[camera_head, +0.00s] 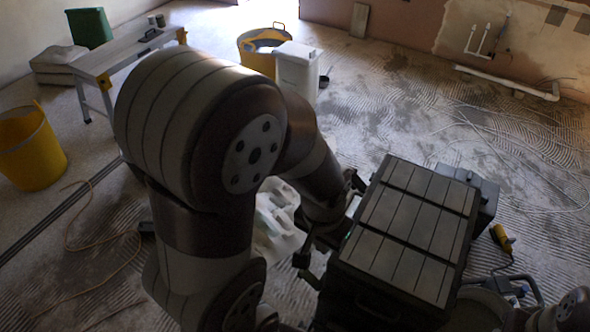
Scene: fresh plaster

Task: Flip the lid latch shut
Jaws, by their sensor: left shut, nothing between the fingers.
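A dark box (405,235) with a grey ribbed lid stands at the lower right of the middle. The lid lies flat on it and looks closed. My left arm reaches across the picture to the box's left side. My left gripper (322,243) is down beside that side, close to the lid's edge, shut and empty. I cannot tell whether it touches the box. The latch is not clear in the picture; the arm and gripper cover much of this side. Part of my right arm shows in the lower right corner, but I cannot make out its gripper.
Behind stand a yellow tub (258,62) and a white bin (297,72). A yellow bucket (32,150) and a workbench (112,58) are at left. A yellow tool (501,238) lies right of the box. Cables cross the floor; the floor beyond the box is mostly open.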

